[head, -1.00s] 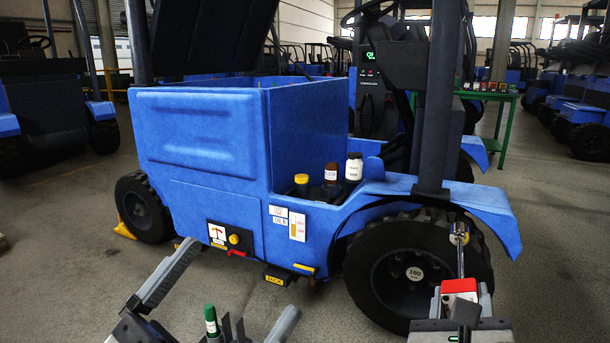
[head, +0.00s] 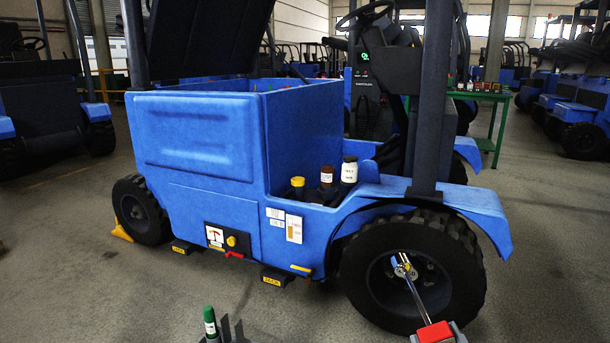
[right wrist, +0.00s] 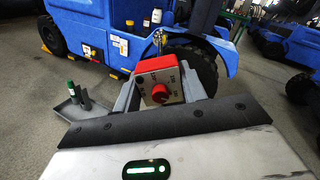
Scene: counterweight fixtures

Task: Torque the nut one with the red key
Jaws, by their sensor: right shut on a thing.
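The red key (head: 435,332) is a wrench with a red box-like grip and a long metal shaft. My right gripper (head: 437,337) is shut on its red grip at the bottom right of the head view. The shaft points up and left, and its head lies in front of the forklift's front wheel (head: 455,262), over the hub. I cannot tell whether it touches a nut. Nut one cannot be made out. In the right wrist view the key's red box (right wrist: 158,66) with a red dial sits between the fingers (right wrist: 157,92). My left gripper is out of view.
The blue forklift (head: 195,140) fills the middle. Three bottles (head: 325,182) stand on its step. A green-capped bottle (head: 210,322) stands at the bottom, beside dark prongs. A yellow chock (head: 121,232) lies by the rear wheel. A green table (head: 490,97) is behind.

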